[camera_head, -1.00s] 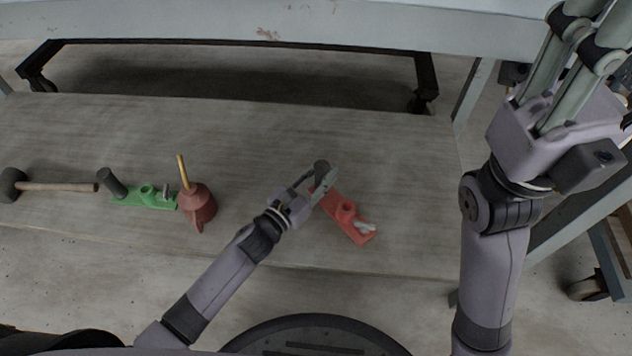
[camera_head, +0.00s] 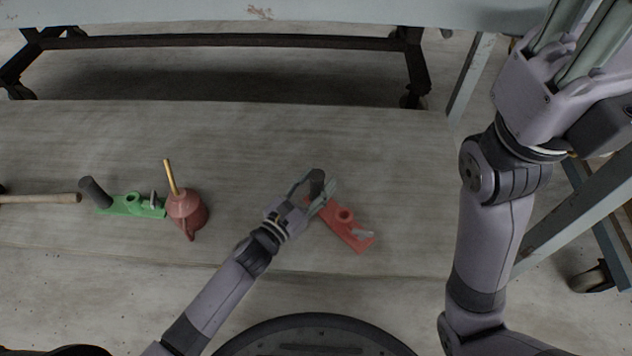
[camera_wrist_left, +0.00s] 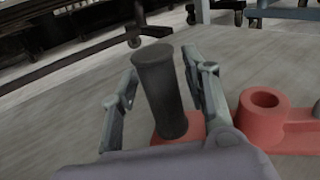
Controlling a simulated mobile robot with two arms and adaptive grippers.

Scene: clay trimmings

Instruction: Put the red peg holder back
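The red peg holder (camera_head: 345,218) lies aslant on the low grey wooden shelf, right of my left gripper. It has a round red socket, a light grey piece at its near end and a dark upright peg (camera_head: 317,183) at its far end. My left gripper (camera_head: 316,188) has its fingers on either side of this peg. In the left wrist view the peg (camera_wrist_left: 160,92) stands between the parted fingers, with a gap on its left; the red base (camera_wrist_left: 262,122) shows at right. My right gripper (camera_head: 585,45) is raised at the upper right, its fingertips cut off by the frame.
On the shelf (camera_head: 400,145) at left are a green peg holder (camera_head: 130,205) with a dark peg, a red plunger-like thing (camera_head: 187,210) with a wooden handle, and a mallet handle (camera_head: 40,198). A table edge (camera_head: 300,12) runs above. The shelf behind the red holder is clear.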

